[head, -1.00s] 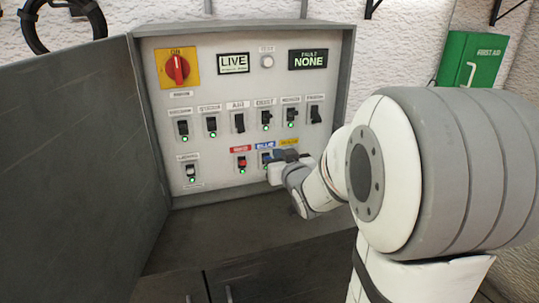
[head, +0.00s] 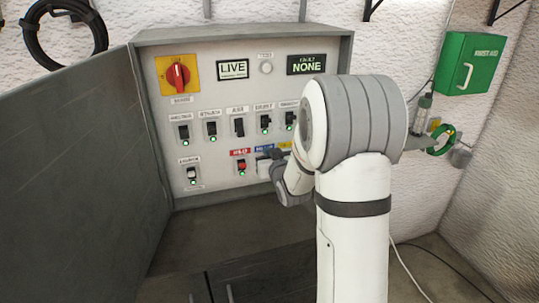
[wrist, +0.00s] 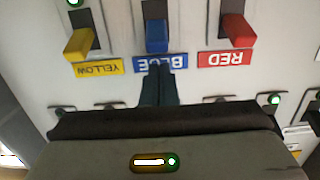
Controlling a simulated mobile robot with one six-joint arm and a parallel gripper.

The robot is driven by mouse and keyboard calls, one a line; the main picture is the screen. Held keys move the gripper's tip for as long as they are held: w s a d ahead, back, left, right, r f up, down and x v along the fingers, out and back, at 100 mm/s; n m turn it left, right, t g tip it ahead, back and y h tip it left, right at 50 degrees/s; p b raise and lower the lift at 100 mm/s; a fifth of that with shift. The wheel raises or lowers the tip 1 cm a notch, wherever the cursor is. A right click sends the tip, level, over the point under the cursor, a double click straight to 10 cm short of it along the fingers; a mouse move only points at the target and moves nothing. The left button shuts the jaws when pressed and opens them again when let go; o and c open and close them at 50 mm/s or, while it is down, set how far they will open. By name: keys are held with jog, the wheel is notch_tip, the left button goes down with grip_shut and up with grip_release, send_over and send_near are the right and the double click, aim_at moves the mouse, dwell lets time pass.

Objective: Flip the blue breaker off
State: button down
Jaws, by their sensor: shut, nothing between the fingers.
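The blue breaker (wrist: 157,35) is a blue toggle in a dark slot, seen upside down in the wrist view with its BLUE label (wrist: 160,64). My gripper (wrist: 159,68) is shut and empty, its fingertips over the label, close to the toggle; I cannot tell if they touch. In the head view my gripper (head: 268,165) covers the blue breaker, and only its blue label (head: 264,148) shows. The yellow breaker (wrist: 79,43) and red breaker (wrist: 238,30) flank it.
The breakers sit in an open grey cabinet (head: 240,32) with its door (head: 85,170) swung out to the left. A row of black breakers, a red rotary switch (head: 179,75), and LIVE and FAULT NONE displays are above.

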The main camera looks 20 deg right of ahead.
jog(key=shift+s+f, duration=0.35)
jog(key=shift+f, duration=0.35)
